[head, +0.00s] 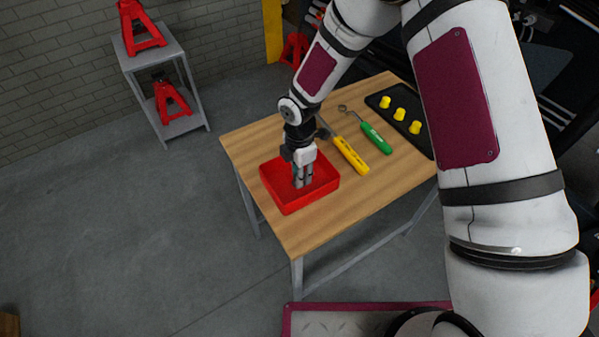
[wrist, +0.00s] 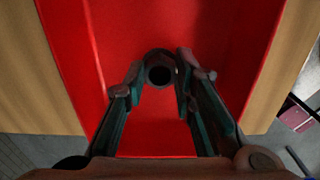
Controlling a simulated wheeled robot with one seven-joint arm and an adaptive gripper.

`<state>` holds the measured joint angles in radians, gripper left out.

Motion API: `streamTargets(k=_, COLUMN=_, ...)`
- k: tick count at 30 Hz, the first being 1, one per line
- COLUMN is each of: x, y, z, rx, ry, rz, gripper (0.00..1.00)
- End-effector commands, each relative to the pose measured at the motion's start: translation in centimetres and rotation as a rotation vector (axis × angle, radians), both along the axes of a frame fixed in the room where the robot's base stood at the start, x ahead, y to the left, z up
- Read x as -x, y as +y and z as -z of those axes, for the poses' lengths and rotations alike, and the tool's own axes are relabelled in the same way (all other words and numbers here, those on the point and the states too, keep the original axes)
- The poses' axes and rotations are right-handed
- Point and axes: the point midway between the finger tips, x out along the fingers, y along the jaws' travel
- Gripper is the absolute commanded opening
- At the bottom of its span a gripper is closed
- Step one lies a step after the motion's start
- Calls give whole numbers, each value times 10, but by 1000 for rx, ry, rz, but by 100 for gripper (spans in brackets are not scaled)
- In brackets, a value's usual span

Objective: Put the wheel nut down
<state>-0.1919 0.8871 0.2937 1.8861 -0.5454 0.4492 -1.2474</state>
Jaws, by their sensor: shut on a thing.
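The wheel nut (wrist: 159,56) is a small dark ring with a round hole, seen in the wrist view between my fingertips. My gripper (wrist: 159,80) is shut on it. In the head view my gripper (head: 303,183) points down inside the red tray (head: 286,207), and the nut is too small or hidden to make out there. The red tray also fills most of the wrist view (wrist: 160,143), under the nut. I cannot tell whether the nut touches the tray floor.
The tray stands on a wooden table (head: 315,237). To its right lie a yellow-handled tool (head: 351,156) and a green-handled tool (head: 376,138). Behind them is a black tray (head: 379,101) with several yellow pieces. A grey stand (head: 160,62) with red jacks is at the back left.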

Motion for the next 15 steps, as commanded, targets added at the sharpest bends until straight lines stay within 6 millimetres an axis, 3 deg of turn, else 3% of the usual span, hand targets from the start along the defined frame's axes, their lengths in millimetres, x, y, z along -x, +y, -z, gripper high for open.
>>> streamTargets(k=8, x=-1, y=0, z=3, rx=-1, ry=-1, rz=-1, gripper=0)
streamTargets(k=9, x=-1, y=0, z=3, rx=-1, ry=-1, rz=-1, gripper=27)
streamTargets(k=11, x=0, y=0, z=2, rx=-1, ry=-1, rz=-1, gripper=40)
streamTargets(k=12, x=0, y=0, z=2, rx=-1, ry=-1, rz=-1, gripper=44)
streamTargets(k=15, x=0, y=0, z=2, rx=-1, ry=-1, rz=0, gripper=44)
